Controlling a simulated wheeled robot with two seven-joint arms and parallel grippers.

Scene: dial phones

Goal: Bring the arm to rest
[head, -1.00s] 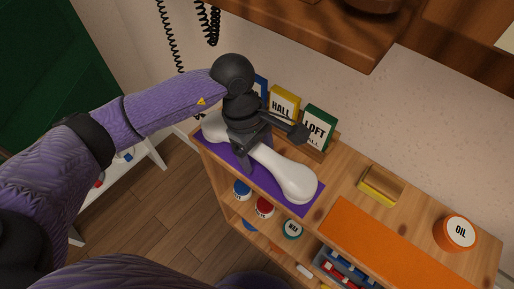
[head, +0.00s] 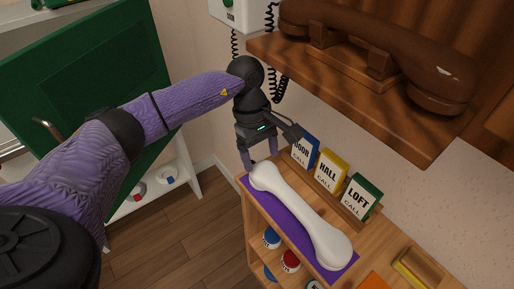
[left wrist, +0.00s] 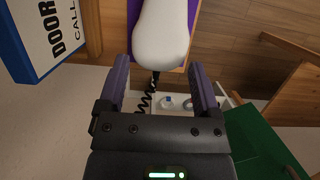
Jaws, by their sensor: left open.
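My left arm reaches in from the left in the head view. My left gripper (head: 262,158) is beyond the far left end of the white handset (head: 307,221), above the cabinet top. In the left wrist view the two fingers of my left gripper (left wrist: 160,85) stand apart with nothing between them, and the rounded end of the white handset (left wrist: 162,35) lies just ahead of them. The handset lies on a purple mat (head: 342,267). My right gripper is in neither view.
Call cards stand behind the mat: a blue door card (head: 304,151), a yellow hall card (head: 329,171) and a green loft card (head: 360,196). A wooden shelf (head: 350,88) with a brown handset (head: 375,50) overhangs at upper right. A green panel (head: 88,75) stands at left.

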